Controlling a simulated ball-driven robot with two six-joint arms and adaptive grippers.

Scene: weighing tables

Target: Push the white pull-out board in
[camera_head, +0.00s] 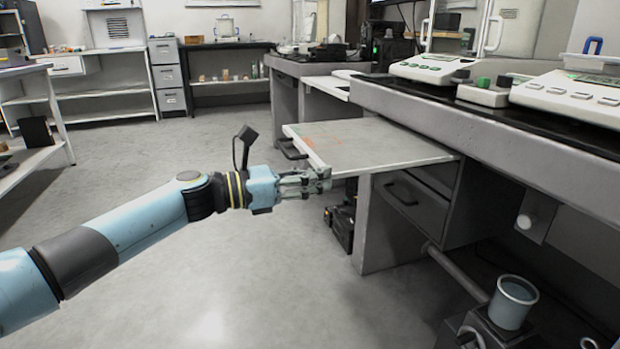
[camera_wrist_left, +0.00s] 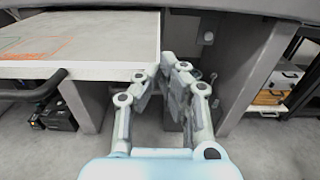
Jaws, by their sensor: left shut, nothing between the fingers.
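The white pull-out board (camera_head: 385,146) sticks out from under the weighing table, with a dark handle (camera_head: 290,148) on its front edge. In the left wrist view the board (camera_wrist_left: 95,42) fills the upper left, with its handle (camera_wrist_left: 35,88) at the left edge. My left gripper (camera_head: 326,180) is at the front edge, by the near corner of the board. Its fingers (camera_wrist_left: 168,68) are shut and empty, beside the corner in the wrist view. I cannot tell whether they touch the board. My right gripper is out of view.
The weighing table (camera_head: 470,115) carries balances (camera_head: 435,68) above the board. A grey drawer (camera_head: 412,200) with a dark handle is under the board. A black box (camera_head: 340,225) is on the floor beneath. The floor (camera_head: 240,270) in front is clear.

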